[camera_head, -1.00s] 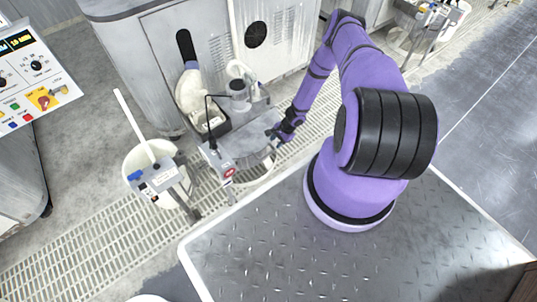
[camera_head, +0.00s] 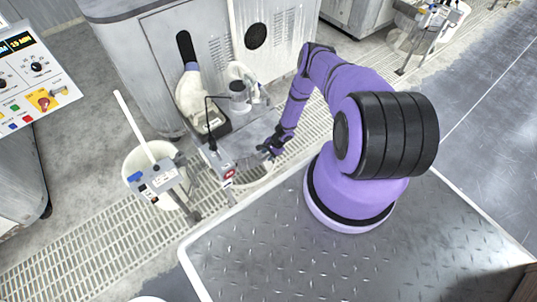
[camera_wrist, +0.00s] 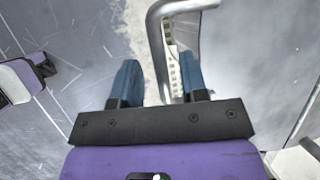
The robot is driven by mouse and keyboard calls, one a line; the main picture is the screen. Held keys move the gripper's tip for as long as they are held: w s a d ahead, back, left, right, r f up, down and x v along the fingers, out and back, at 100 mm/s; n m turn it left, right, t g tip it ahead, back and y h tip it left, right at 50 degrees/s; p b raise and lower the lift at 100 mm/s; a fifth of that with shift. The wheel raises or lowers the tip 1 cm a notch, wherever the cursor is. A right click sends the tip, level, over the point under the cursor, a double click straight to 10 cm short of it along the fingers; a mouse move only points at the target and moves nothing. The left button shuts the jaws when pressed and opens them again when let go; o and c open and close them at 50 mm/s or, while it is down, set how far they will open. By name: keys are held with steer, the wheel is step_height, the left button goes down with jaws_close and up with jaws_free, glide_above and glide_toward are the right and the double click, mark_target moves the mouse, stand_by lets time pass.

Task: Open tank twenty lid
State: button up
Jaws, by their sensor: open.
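A grey metal tank with a flat metal lid (camera_head: 258,131) stands left of my arm in the head view. A small red mark (camera_head: 229,174) shows on its front; I cannot read any number. My gripper (camera_head: 266,152) is at the lid's right front edge. In the wrist view my gripper (camera_wrist: 157,65) is open, with two blue fingers apart. A bent metal bar handle (camera_wrist: 157,48) runs between the fingers, nearer the right one, over a scratched metal surface. Contact with the handle cannot be told. How far the lid is raised is unclear.
A white bucket (camera_head: 135,165) with a pale stick stands left of the tank on the floor grating (camera_head: 75,245). A grey machine cabinet (camera_head: 160,60) is behind. A control panel (camera_head: 35,75) is at the far left. A tread-plate platform (camera_head: 270,255) lies in front.

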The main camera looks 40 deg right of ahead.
jaws_close()
steer(key=shift+r, duration=0.1)
